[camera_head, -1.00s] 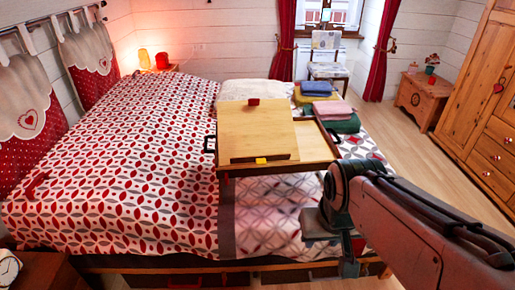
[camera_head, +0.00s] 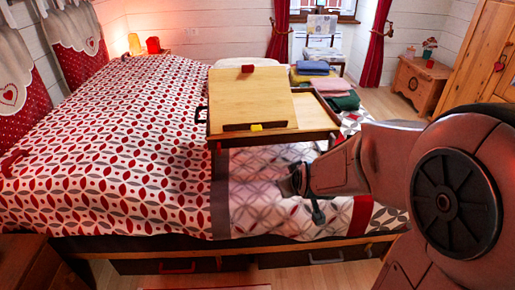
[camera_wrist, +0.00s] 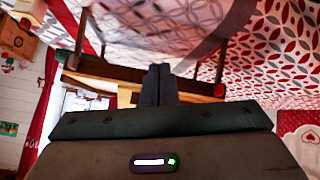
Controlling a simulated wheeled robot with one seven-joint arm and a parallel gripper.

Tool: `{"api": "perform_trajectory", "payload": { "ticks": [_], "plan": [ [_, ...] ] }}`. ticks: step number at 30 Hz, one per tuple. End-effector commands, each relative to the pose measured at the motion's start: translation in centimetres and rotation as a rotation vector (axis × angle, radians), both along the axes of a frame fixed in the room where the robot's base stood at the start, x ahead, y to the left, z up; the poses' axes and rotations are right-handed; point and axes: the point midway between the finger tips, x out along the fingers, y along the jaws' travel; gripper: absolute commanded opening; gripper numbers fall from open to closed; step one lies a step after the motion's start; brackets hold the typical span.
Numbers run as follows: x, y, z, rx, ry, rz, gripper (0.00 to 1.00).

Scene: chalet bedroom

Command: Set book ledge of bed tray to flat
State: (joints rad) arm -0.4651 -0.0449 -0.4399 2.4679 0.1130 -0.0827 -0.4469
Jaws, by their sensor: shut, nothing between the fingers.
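The bed tray (camera_head: 310,122) stands on the bed, with its pale wooden reading board (camera_head: 250,95) raised at a slant. A dark book ledge (camera_head: 240,127) runs along the board's lower front edge. A yellow tab (camera_head: 257,127) sits at its middle and a red tab (camera_head: 248,69) is at the board's top. My gripper (camera_head: 288,182) is low in front of the tray, above the bedspread, apart from the ledge. In the wrist view, its dark fingers (camera_wrist: 158,72) are together and empty. The tray's brown frame (camera_wrist: 105,70) shows beyond them; the picture looks upside down.
Folded towels (camera_head: 335,88) lie on the bed behind the tray's right side. The patterned bedspread (camera_head: 130,150) is clear to the left. The bed's wooden front rail (camera_head: 230,252) and drawers are below my arm. A nightstand (camera_head: 30,265) is at the lower left.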

Motion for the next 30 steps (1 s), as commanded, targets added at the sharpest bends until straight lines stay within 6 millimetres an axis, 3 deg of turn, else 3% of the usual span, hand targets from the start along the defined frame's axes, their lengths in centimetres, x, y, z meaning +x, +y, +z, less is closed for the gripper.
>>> {"api": "perform_trajectory", "payload": {
  "ticks": [1,3,13,21,30],
  "plan": [
    [1.1,0.1,-2.4,-0.039,-0.035,0.015,0.00],
    [2.5,-0.1,-3.8,-0.099,-0.097,0.032,0.00],
    [7.7,-0.3,-8.4,-0.457,-0.401,0.114,0.00],
    [9.7,1.7,-9.2,-0.823,-0.692,0.192,0.00],
    [9.1,5.7,-7.7,-1.164,-0.991,0.253,0.00]
  ]
}}
